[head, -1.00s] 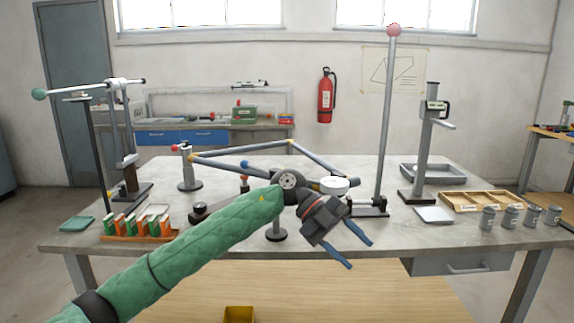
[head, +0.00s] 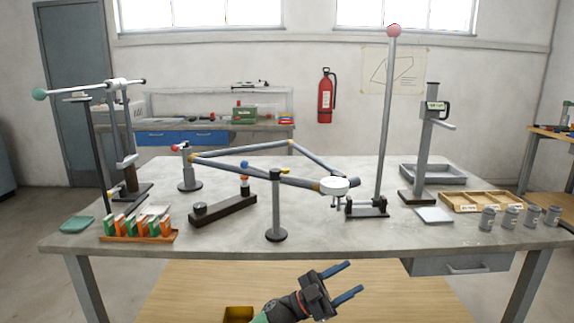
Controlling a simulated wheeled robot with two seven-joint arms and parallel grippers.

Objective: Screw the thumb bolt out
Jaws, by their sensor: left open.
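A bicycle-like frame of grey tubes (head: 235,153) with tan joints lies over the table, held up on posts. A white round disc (head: 333,187) sits at its front right corner, with a small dark fitting (head: 336,202) under it. I cannot tell for sure which part is the thumb bolt. A blue knob (head: 245,164) and an orange-topped piece (head: 245,181) show near the frame's middle. My left gripper (head: 355,278) is open and empty, in front of the table and lower than its top in the picture, its blue fingers pointing right. My right gripper is out of view.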

